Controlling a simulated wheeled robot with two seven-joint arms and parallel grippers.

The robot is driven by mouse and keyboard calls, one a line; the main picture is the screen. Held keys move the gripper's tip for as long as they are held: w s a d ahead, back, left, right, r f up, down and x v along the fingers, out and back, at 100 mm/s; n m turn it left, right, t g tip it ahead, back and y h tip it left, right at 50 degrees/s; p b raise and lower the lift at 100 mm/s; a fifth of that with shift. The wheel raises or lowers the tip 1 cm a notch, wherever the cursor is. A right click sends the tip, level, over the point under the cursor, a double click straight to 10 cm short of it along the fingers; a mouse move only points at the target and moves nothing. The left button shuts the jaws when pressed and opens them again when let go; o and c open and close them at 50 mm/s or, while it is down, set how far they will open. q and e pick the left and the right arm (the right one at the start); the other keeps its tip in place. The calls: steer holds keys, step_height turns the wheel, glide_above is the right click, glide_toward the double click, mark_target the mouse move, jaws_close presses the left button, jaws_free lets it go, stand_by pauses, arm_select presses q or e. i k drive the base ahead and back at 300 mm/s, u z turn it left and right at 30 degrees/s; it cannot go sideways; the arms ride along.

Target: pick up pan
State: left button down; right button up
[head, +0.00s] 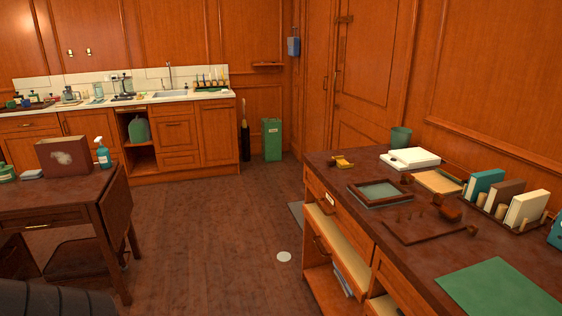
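I cannot make out a pan for certain in the head view. A dark, narrow upright thing with a pale handle (244,130), perhaps a brush or broom, leans by the far wall beside the cabinets; I cannot tell whether a pan is with it. The far counter (18,109) holds many small items and a sink faucet (169,76), none clearly a pan. Neither of my grippers is in view.
A green bin (271,139) stands by the far wall. A drop-leaf table (75,191) with a box (67,154) and spray bottle (103,153) is at left. A long desk (405,262) with trays and books fills the right. Floor (215,225) between is mostly clear, with a white disc (284,256).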

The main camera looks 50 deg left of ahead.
mark_target(342, 163)
steer(key=u, duration=1.3)
